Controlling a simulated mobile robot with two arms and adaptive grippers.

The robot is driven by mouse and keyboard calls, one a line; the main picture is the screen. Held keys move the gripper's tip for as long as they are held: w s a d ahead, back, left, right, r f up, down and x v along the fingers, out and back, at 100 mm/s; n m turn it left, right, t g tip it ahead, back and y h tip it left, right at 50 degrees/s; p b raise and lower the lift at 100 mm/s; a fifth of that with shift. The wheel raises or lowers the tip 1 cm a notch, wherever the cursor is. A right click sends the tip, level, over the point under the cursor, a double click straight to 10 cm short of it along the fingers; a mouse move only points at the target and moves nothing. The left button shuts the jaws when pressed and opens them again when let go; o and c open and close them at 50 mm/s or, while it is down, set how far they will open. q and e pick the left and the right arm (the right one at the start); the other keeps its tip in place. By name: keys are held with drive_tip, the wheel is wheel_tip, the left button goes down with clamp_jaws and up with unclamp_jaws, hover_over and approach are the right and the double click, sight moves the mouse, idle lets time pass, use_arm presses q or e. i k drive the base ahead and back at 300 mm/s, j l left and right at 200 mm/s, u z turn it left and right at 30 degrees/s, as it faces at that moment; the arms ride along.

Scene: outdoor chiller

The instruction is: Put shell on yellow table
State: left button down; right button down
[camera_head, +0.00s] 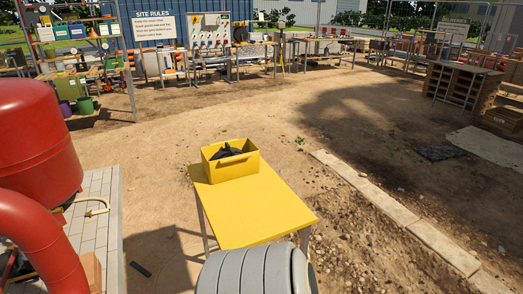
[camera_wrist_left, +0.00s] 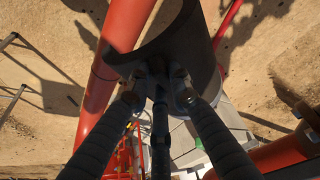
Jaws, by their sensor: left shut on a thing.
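The yellow table (camera_head: 262,212) stands in the middle of the head view, with most of its top bare. My left gripper (camera_wrist_left: 160,82) shows in the left wrist view, shut on the edge of a dark, curved shell (camera_wrist_left: 190,42). The shell is beside an orange-red pipe; I cannot tell whether they touch. The head view shows neither the left gripper nor the held shell clearly. My right gripper is not in view.
A yellow bin (camera_head: 231,168) with dark items stands at the table's far left end. A red tank (camera_head: 35,140) and thick red pipe (camera_head: 40,248) stand at the left on paving. A grey rounded body, unclear what, covers the table's near edge. Open dirt lies beyond.

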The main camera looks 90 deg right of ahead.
sight(256, 207)
drive_tip(key=k+l+z, duration=0.3)
drive_tip(key=l+z, duration=0.3)
drive_tip(key=k+l+z, duration=0.3)
drive_tip(key=l+z, duration=0.25)
drive_tip(key=l, duration=0.1)
